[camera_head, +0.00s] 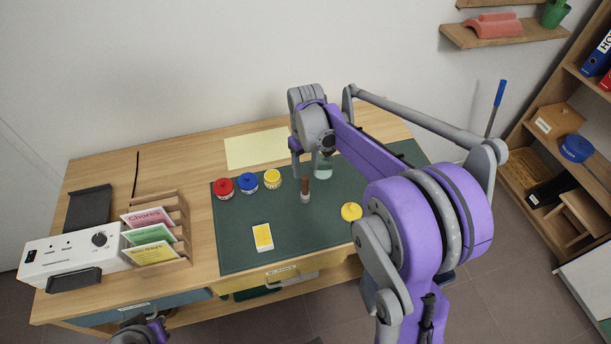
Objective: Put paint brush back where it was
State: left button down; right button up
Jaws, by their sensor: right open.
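The paint brush appears to be the brown-handled item (305,184) on the dark green mat (285,215), with a pale grey lower end; I cannot tell if it stands or lies. A clear jar (322,168) with greenish contents is just behind and right of it. My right gripper (298,171) is open, pointing down, behind and slightly left of the brush and apart from it; the arm hides part of the mat's right side. My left gripper (140,334) shows only partly at the bottom edge, away from the desk objects; its jaws are unclear.
Red (224,187), blue (248,182) and yellow (272,179) paint pots stand left of the brush. A yellow-and-white card (263,237) and a yellow round item (351,211) lie nearer. A wooden card holder (174,215) stands left. The mat's middle is mostly clear.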

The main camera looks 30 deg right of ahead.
notch_tip(320, 180, up, 4)
jog(key=shift+s+a+r, duration=0.1)
jog(key=shift+r, duration=0.1)
jog(key=s+a+f+t, duration=0.1)
jog(key=s+a, duration=0.2)
jog(key=s, duration=0.4)
jog(key=s+a+f+t, duration=0.1)
jog(key=s+a+t, duration=0.1)
jog(key=s, duration=0.4)
jog(key=s+a+f+m+t, duration=0.1)
jog(key=s+a+t, duration=0.1)
jog(key=s+a, duration=0.3)
jog(key=s, duration=0.2)
jog(key=shift+s, duration=0.3)
jog(key=shift+a+f, duration=0.1)
